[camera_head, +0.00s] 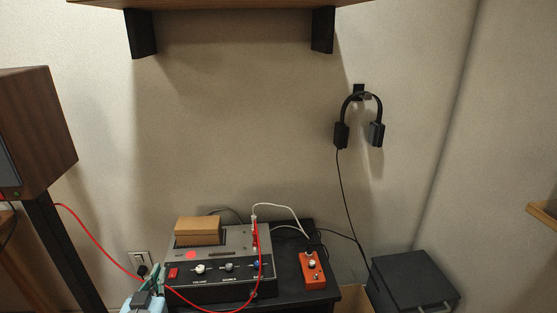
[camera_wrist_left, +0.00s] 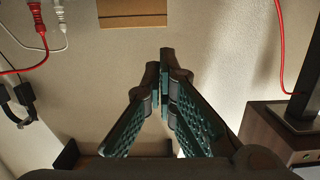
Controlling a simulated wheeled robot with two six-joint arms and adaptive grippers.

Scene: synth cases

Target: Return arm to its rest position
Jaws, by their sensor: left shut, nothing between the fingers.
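My left gripper (camera_head: 143,302) shows at the bottom edge of the head view, left of the grey synth case (camera_head: 240,245). Only a small part of it is in that view. In the left wrist view its two green, ribbed fingers (camera_wrist_left: 166,75) come together at the tips, shut with nothing between them. Most of my left arm is hidden below the head view's edge. My right gripper is in neither view.
A small tan box (camera_head: 198,231) sits on the case. A red cable (camera_head: 90,245) hangs in an arc past my left gripper. An orange pedal (camera_head: 312,269) stands right of the case. A speaker (camera_head: 35,130) is at left. Headphones (camera_head: 341,135) hang on the wall.

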